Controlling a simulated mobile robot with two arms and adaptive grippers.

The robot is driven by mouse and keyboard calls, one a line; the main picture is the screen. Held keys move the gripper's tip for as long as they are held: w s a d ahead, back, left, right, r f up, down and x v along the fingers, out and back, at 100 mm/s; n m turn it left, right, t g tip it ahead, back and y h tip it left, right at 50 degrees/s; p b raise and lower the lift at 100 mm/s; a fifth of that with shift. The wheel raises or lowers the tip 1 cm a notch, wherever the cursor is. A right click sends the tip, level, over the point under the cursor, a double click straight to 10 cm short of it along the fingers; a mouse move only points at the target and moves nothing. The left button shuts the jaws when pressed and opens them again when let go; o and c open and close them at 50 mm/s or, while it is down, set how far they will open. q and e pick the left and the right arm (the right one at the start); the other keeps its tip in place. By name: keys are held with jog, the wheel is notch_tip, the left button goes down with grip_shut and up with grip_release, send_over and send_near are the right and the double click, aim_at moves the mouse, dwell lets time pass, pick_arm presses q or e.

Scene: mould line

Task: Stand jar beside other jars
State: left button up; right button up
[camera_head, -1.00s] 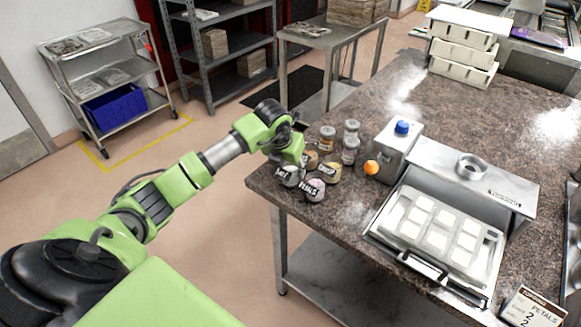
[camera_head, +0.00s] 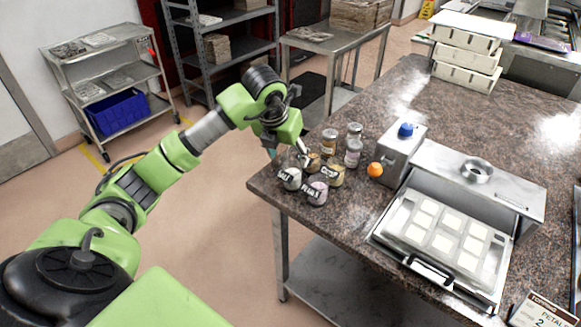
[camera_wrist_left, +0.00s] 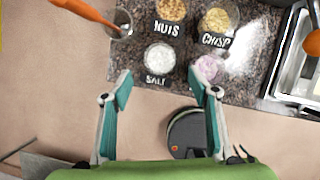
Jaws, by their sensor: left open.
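Several small labelled jars stand at the near left corner of the stone-topped table. The SALT jar (camera_head: 290,179) with white contents and the PETALS jar (camera_head: 318,192) with pink contents are in front. The NUTS jar (camera_head: 312,163) and a jar of yellowish contents (camera_head: 336,175) stand just behind. My left gripper (camera_head: 288,156) is above the table's left edge beside these jars. In the left wrist view its fingers (camera_wrist_left: 160,92) are apart with nothing between them; the SALT jar (camera_wrist_left: 159,58) lies just beyond their tips. My right gripper is not seen.
More jars (camera_head: 352,152) stand behind the group. A metal box with a blue knob (camera_head: 405,131), an orange ball (camera_head: 375,170) and a tray of white blocks (camera_head: 400,236) are to the right. An orange-handled tool (camera_wrist_left: 85,12) shows in the wrist view.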

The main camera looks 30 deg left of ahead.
pick_arm(q)
jog(key=shift+v, duration=1.35)
